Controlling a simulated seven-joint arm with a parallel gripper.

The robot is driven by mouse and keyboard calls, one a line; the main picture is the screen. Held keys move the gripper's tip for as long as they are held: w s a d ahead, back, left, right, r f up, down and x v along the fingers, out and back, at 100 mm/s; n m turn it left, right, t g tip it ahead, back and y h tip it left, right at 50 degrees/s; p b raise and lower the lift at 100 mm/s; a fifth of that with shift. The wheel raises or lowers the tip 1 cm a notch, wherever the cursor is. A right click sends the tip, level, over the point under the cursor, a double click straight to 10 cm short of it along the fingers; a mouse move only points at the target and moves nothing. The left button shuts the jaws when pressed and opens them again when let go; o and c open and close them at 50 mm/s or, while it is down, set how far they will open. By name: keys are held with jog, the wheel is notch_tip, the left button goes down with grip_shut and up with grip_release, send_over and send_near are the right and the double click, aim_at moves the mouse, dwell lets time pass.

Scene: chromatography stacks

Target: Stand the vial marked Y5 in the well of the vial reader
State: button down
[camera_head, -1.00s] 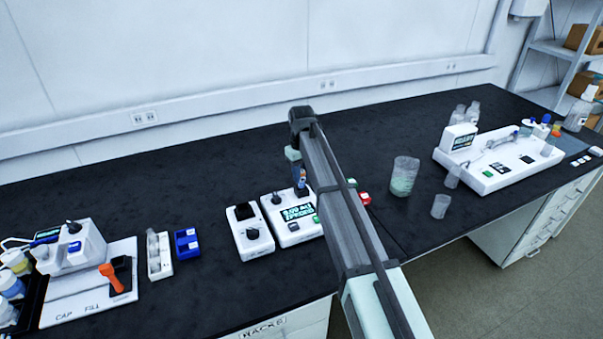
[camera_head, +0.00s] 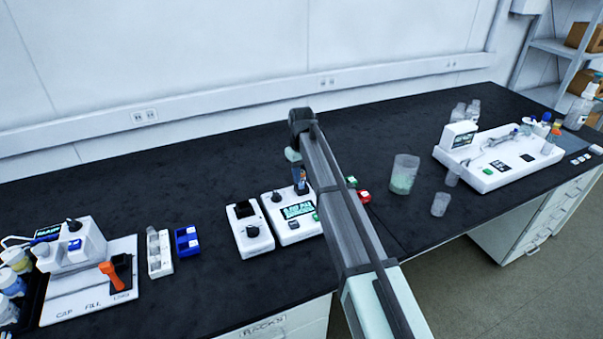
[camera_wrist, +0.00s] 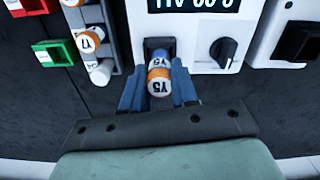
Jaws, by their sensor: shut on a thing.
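The vial marked Y5 (camera_wrist: 159,78) has an orange-and-white cap and shows in the wrist view between the blue fingers of my gripper (camera_wrist: 159,92). My gripper is shut on it. The vial's far end points at the dark well (camera_wrist: 158,44) at the edge of the white vial reader (camera_wrist: 185,52). I cannot tell whether its base is inside the well or just above it. In the head view the vial reader (camera_head: 279,232) stands mid-bench with a lit display and a black knob. My gripper (camera_head: 300,182) is over its back right part, partly hidden by my arm.
A grey rack (camera_wrist: 108,38) with orange-capped vials stands close beside the reader, near a green block (camera_wrist: 55,53) and a red block (camera_wrist: 25,8). Another white device (camera_head: 248,232) stands left of the reader. A beaker (camera_head: 404,174) stands to the right. The bench behind is clear.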

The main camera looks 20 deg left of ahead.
jog(key=shift+f, duration=0.85)
dwell(0.4)
jog(key=c, duration=0.8)
grip_release()
jog(key=shift+r, duration=0.1)
jog(key=shift+r, duration=3.95)
